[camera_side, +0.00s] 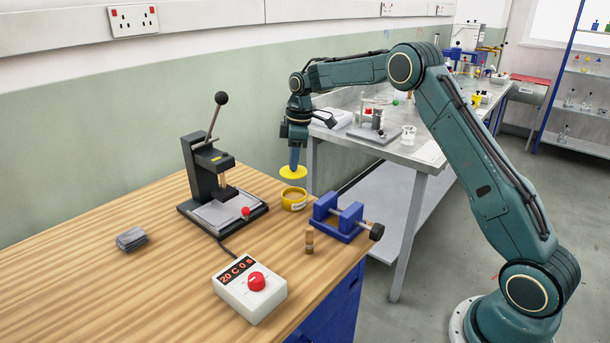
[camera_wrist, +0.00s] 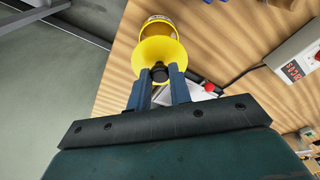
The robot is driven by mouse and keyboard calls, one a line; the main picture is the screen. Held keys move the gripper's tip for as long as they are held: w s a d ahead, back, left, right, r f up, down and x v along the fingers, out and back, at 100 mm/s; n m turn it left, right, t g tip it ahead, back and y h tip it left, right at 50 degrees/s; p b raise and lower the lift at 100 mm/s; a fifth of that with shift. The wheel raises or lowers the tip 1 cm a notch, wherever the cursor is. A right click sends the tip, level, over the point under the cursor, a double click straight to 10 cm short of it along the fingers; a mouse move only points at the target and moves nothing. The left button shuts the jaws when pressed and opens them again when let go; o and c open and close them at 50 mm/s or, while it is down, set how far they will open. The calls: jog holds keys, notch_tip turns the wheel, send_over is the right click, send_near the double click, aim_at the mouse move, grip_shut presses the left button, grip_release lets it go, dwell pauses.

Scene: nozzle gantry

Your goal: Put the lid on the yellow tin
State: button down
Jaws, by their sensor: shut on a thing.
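The yellow tin (camera_side: 294,200) stands upright on the wooden bench near its back right edge, open at the top, with a small pale label on its side. In the wrist view the tin (camera_wrist: 158,23) is partly hidden behind the lid. The yellow lid (camera_side: 293,173) is a round disc held roughly level a little above the tin, apart from it. My gripper (camera_side: 294,158) points down and is shut on the lid's dark knob. In the wrist view my gripper (camera_wrist: 160,78) has its blue fingers on either side of that knob, with the lid (camera_wrist: 150,52) beyond.
A blue vise (camera_side: 340,218) sits close to the right of the tin. A black lever press (camera_side: 212,180) stands to its left. A white control box (camera_side: 250,288), a small wooden peg (camera_side: 309,240) and grey plates (camera_side: 131,238) lie in front. The front left of the bench is clear.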

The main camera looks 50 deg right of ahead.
jog(key=shift+f, duration=0.2)
jog(key=shift+f, duration=3)
jog(key=shift+f, duration=0.2)
dwell(0.4)
jog(key=c, duration=1.2)
grip_release()
jog(key=shift+o, duration=0.5)
jog(key=o, duration=0.4)
jog(key=shift+r, duration=0.1)
